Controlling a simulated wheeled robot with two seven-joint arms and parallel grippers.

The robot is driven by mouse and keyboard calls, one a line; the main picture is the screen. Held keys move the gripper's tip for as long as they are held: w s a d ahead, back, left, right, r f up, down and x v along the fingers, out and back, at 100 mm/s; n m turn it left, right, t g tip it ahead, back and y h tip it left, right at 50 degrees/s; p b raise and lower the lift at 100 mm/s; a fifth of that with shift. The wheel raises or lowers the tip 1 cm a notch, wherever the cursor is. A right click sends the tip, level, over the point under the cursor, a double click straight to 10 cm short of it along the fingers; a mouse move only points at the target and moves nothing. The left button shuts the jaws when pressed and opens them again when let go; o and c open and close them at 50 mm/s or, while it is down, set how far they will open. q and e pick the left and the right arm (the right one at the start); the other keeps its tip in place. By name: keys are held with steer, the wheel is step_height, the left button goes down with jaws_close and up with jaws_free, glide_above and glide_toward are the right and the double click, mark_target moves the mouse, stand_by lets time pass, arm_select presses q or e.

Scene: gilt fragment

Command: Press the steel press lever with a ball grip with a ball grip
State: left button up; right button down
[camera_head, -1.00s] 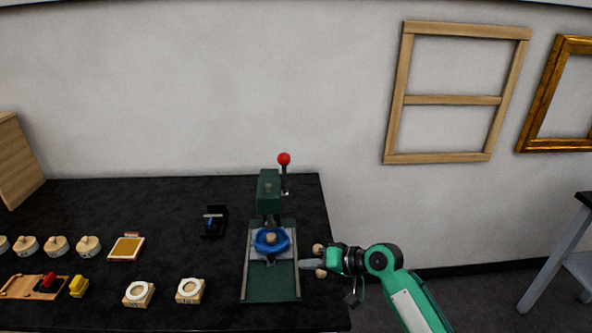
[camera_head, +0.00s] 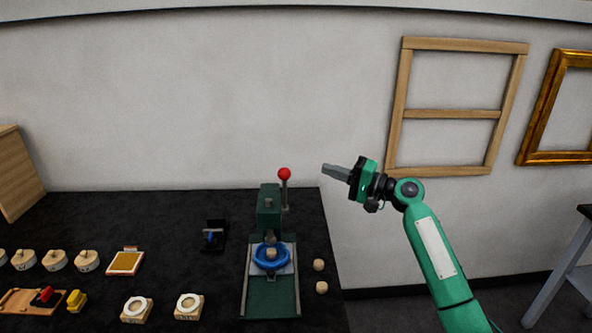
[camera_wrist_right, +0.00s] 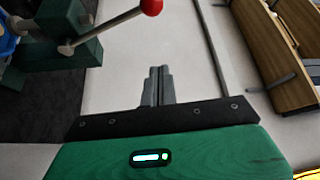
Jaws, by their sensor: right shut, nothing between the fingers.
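The steel press lever (camera_head: 285,192) stands upright on the right side of the green press (camera_head: 268,212), with a red ball grip (camera_head: 284,174) at its top. In the right wrist view the lever (camera_wrist_right: 100,30) reaches out from the press body to the red ball (camera_wrist_right: 151,6) at the top. My right gripper (camera_head: 325,169) is raised to the right of the ball, apart from it. Its fingers are shut and empty, and they also show in the right wrist view (camera_wrist_right: 157,72). My left gripper is not in view.
A blue ring-shaped piece (camera_head: 271,256) sits on the press bed. Two small wooden pieces (camera_head: 319,265) lie right of the press. A black holder (camera_head: 214,236), a framed gold pad (camera_head: 126,262) and several round wooden pieces lie to the left. Wooden frames (camera_head: 452,114) hang on the wall.

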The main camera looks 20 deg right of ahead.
steer(key=shift+w+a, duration=0.1)
steer(key=p+x, duration=0.5)
steer(key=x, duration=0.5)
steer(key=s, duration=0.1)
steer(key=s+a+p, duration=0.1)
steer(key=s+f+p, duration=0.1)
steer(key=shift+s+a, duration=0.25)
steer(key=shift+a, duration=0.15)
steer(key=shift+s, duration=0.1)
